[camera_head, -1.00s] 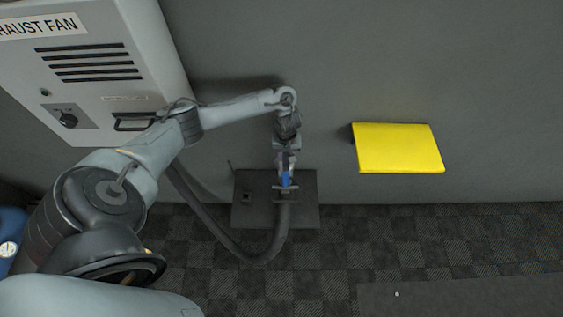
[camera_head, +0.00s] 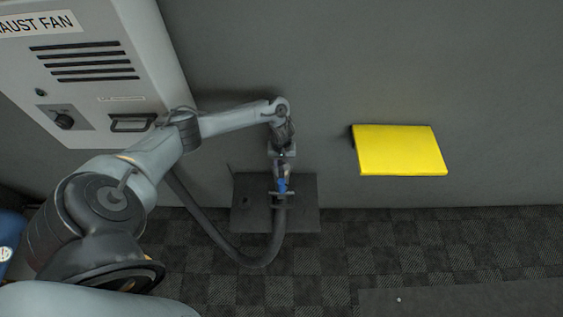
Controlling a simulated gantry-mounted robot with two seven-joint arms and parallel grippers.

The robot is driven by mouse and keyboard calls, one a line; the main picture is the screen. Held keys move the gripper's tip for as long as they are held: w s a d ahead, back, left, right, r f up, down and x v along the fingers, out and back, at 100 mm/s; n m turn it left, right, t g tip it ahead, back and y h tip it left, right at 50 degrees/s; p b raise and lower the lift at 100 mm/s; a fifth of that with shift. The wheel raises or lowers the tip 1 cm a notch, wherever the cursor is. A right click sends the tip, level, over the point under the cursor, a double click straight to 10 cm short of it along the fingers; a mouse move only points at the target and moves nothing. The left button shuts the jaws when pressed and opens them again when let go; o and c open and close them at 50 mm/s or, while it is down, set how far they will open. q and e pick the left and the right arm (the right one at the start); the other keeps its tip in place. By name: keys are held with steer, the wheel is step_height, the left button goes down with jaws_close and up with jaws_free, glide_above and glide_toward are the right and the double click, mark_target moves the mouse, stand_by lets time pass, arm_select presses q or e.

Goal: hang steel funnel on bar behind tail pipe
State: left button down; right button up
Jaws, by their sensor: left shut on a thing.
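My left gripper (camera_head: 281,187) points down near the wall and is shut on a small blue part at the end of a dark hose. I take this held piece to be the steel funnel (camera_head: 282,194). It is small and partly covered by the gripper, so its cone shape cannot be made out. The dark hose (camera_head: 237,255) runs from near the fan box in a low loop up to the held piece. The tail pipe and the bar cannot be made out. My right gripper is not in view.
A grey exhaust fan box (camera_head: 90,85) is on the wall at upper left. A dark flat plate (camera_head: 303,208) lies behind and below my left gripper. A yellow panel (camera_head: 400,150) juts from the wall at right. Open checkered floor (camera_head: 440,240) spreads at lower right.

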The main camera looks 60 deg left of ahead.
arm_select(q)
steer(key=c, duration=0.8)
jaws_free()
steer(key=shift+f, duration=0.1)
steer(key=shift+c, duration=0.2)
